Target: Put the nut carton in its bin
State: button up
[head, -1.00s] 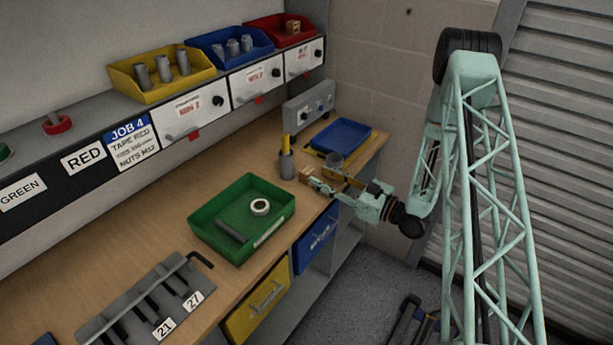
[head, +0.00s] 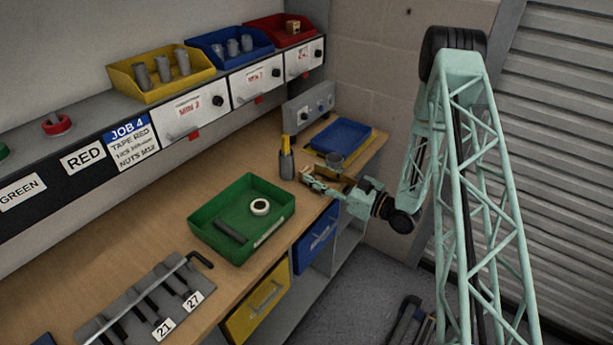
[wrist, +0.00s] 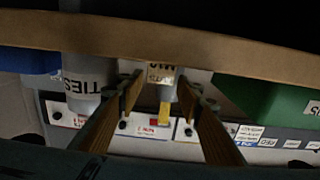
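The small brown nut carton (head: 304,170) stands on the bench near its front edge, partly hidden by my gripper (head: 312,180) in the head view. In the wrist view, the picture is upside down and the carton (wrist: 163,74), with its NUTS label, shows between my fingertips (wrist: 160,97). The fingers are apart, with a small gap seen on each side of the carton. The red bin (head: 264,32) on the shelf at the back holds a similar brown carton (head: 292,27).
A grey cup with a yellow-handled tool (head: 286,163) stands just left of the carton. A grey TIES cup (wrist: 88,76) is close to one finger. The green tray (head: 207,231) lies left, and a blue tray (head: 342,136) lies behind. Yellow and blue bins hold grey cylinders.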

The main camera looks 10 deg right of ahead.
aim_at(306, 170)
jog(key=shift+x, duration=2)
jog(key=c, duration=0.8)
jog(key=shift+r, duration=0.1)
jog(key=shift+r, duration=1.4)
jog(key=shift+s+d+r, duration=0.1)
jog(key=shift+r, duration=0.25)
jog(key=s+d, duration=0.3)
jog(key=s, duration=0.4)
jog(key=s+d+r+p, duration=0.1)
jog(key=s+d, duration=0.2)
jog(key=s, duration=0.4)
jog(key=shift+s+d, duration=0.2)
jog(key=shift+r, duration=0.1)
